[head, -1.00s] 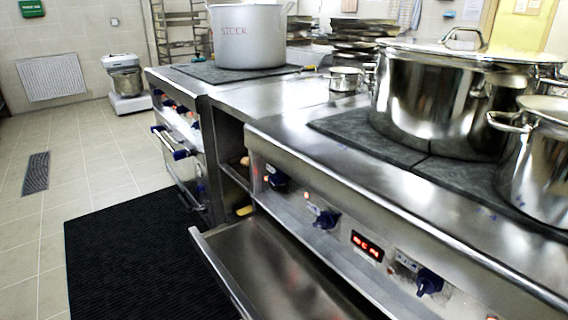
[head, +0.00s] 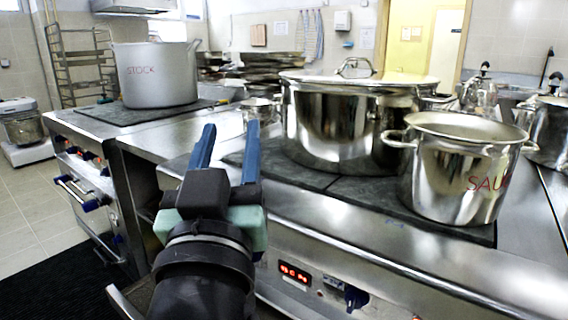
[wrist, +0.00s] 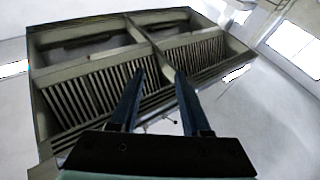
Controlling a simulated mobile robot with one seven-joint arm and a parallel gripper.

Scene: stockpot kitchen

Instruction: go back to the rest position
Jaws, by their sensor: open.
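My gripper (head: 230,140) stands in the lower middle of the head view, in front of the stove front. Its two blue fingers point up and are apart, with nothing between them. In the wrist view my gripper (wrist: 158,85) is also open and empty, facing an overhead hood (wrist: 120,75) with slatted filters and the pale ceiling.
A large lidded steel pot (head: 340,125) and a smaller pot marked SAU (head: 455,175) stand on the dark cooktop right of my gripper. A grey STOCK pot (head: 160,75) stands on the farther stove. A drawer (head: 122,303) sticks out low at the front, partly hidden.

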